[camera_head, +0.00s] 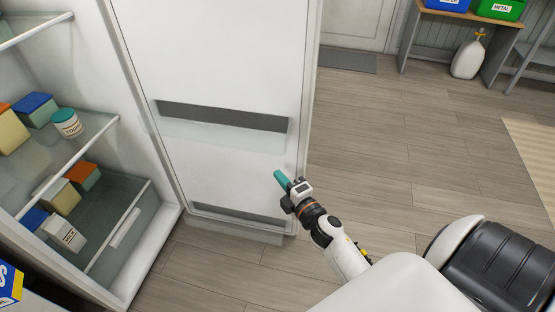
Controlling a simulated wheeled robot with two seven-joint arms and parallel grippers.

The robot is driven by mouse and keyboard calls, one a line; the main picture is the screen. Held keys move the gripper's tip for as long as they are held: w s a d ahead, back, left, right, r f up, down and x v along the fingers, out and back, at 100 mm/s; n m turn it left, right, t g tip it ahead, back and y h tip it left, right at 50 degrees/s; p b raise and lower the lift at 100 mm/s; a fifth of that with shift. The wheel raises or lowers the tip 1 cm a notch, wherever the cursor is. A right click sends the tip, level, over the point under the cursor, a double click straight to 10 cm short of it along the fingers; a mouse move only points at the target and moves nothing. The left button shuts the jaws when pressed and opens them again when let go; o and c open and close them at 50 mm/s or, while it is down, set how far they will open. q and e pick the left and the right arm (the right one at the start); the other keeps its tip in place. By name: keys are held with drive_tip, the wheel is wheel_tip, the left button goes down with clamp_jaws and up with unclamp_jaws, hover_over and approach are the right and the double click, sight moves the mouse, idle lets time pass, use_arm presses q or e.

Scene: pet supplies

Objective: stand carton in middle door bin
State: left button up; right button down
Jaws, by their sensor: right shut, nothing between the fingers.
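The open fridge door (215,55) shows its inner side. A door bin (220,132) with a clear front crosses it at mid height and looks empty. A lower bin (235,221) sits near the door's bottom. I cannot tell for sure which is the middle bin, as the door's top is out of view. A white box with dark lettering (66,236) stands low in the fridge; I cannot tell whether it is the carton. My right gripper (281,178) has teal fingertips, is shut and empty, and is beside the door's right edge. My left gripper is out of view.
Fridge shelves (92,138) at left hold several coloured boxes and a yogurt tub (66,122). A blue and yellow package (10,284) shows at the lower left corner. The wooden floor (400,150) right of the door is clear. A bench with bins stands at the back right.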

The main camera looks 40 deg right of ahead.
sight(270, 152)
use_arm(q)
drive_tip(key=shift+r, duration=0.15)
use_arm(e)
drive_tip(key=w, duration=0.2)
drive_tip(key=w+d, duration=0.1)
drive_tip(key=w, duration=0.1)
drive_tip(key=w+d, duration=0.1)
drive_tip(key=w, duration=0.1)
drive_tip(key=shift+d, duration=0.2)
drive_tip(key=shift+w+d, duration=0.3)
drive_tip(key=shift+d, duration=0.05)
